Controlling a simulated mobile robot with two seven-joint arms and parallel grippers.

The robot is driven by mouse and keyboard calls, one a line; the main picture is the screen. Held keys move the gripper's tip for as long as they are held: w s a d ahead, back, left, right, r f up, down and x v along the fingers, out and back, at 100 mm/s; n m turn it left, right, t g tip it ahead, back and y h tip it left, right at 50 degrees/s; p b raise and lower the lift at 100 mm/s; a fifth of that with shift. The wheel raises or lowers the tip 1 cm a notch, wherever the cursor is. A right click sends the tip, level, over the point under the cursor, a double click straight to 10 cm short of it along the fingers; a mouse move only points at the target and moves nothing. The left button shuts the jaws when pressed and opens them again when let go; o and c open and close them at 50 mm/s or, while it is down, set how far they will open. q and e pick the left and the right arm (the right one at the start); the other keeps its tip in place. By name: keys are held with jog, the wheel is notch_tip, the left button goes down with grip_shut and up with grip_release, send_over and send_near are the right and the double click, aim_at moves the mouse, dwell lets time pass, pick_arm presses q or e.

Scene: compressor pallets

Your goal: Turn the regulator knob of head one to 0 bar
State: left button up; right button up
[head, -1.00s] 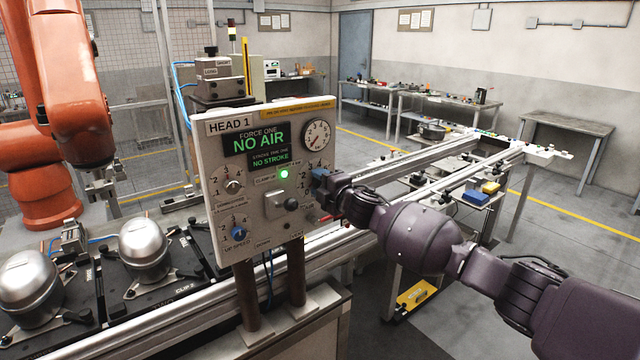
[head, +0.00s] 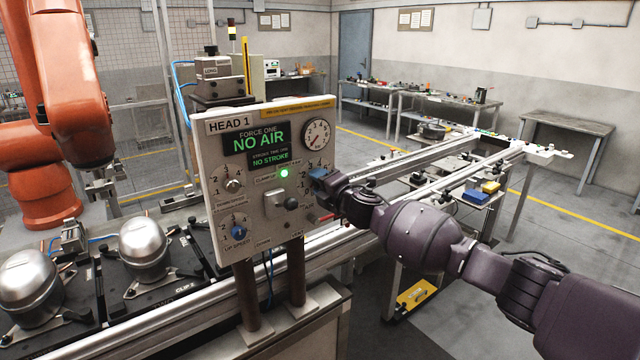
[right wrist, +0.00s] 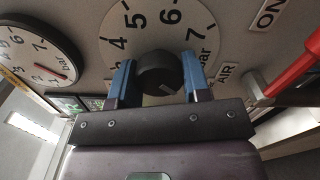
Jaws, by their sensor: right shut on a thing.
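The head one panel (head: 213,150) stands upright on two posts. Its regulator dial plate is at the panel's right edge, mostly covered by my right gripper (head: 318,174) in the head view. In the right wrist view the black regulator knob (right wrist: 160,73) sits on a white dial with figures including 4 to 7 visible and "bar" lettering. My right gripper (right wrist: 158,78) has its blue fingers on either side of the knob and is shut on it. The knob's pointer mark is not clear. My left gripper is in neither view.
A round pressure gauge (head: 317,135) sits above the regulator; it also shows in the right wrist view (right wrist: 30,55). A red lever (right wrist: 295,68) is close beside the gripper. The panel display (head: 260,139) reads NO AIR, with a green lamp (head: 283,174) lit.

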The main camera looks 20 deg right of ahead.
jog(key=o, duration=0.9)
jog(key=shift+b+v, duration=0.55)
jog(key=shift+v, duration=4.85)
jog(key=shift+m, duration=0.3)
